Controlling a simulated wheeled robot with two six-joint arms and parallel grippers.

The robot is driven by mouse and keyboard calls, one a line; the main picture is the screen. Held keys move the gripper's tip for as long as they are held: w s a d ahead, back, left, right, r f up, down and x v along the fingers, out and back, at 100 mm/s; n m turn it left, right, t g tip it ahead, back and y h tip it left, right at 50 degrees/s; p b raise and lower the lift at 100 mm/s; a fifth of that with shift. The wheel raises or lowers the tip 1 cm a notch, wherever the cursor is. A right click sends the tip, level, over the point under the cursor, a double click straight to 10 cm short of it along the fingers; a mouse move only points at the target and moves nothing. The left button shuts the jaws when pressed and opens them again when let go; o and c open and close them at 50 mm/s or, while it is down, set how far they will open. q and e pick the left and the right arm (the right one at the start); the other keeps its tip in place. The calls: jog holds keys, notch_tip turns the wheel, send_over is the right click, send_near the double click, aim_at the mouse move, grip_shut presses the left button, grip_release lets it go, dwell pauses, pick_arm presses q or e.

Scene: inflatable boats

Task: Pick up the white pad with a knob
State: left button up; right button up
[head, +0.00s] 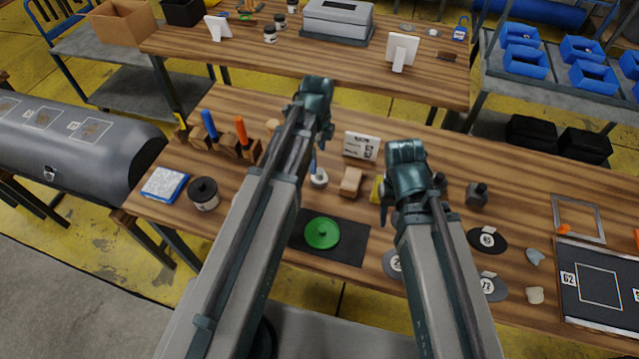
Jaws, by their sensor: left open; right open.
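A small whitish round pad (319,181) with an upright stem or knob lies on the near wooden table, just right of my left forearm, which partly hides it. My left gripper (316,95) is above the table's far edge, beyond the pad and apart from it. My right gripper (404,162) is over the table to the right of the pad, also apart from it. Both grippers are open, with their fingertips mostly hidden behind the wrists. I see nothing held in either.
A green disc with a knob (322,233) lies on a black mat (350,246) nearer me. A wooden block (351,182) and a white sign (361,146) stand right of the pad. Dark numbered discs (487,240), a dark jar (203,193) and a framed board (600,285) also occupy the table.

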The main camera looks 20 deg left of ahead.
aim_at(319, 171)
pick_arm(q)
jog(key=shift+f+b, duration=1.05)
jog(key=shift+f, duration=0.55)
pick_arm(e)
jog(key=shift+f, duration=1.6)
pick_arm(q)
jog(key=shift+f, duration=0.1)
pick_arm(e)
jog(key=shift+f, duration=0.1)
pick_arm(q)
jog(key=f+b, duration=0.5)
jog(key=shift+s+d, duration=0.15)
jog(key=shift+d, duration=0.15)
pick_arm(e)
notch_tip(319, 171, down, 5)
jog(key=shift+f, duration=0.1)
pick_arm(q)
jog(key=c, duration=1.5)
jog(key=shift+o, duration=0.2)
jog(key=shift+r, duration=0.15)
pick_arm(e)
jog(key=shift+r, duration=0.2)
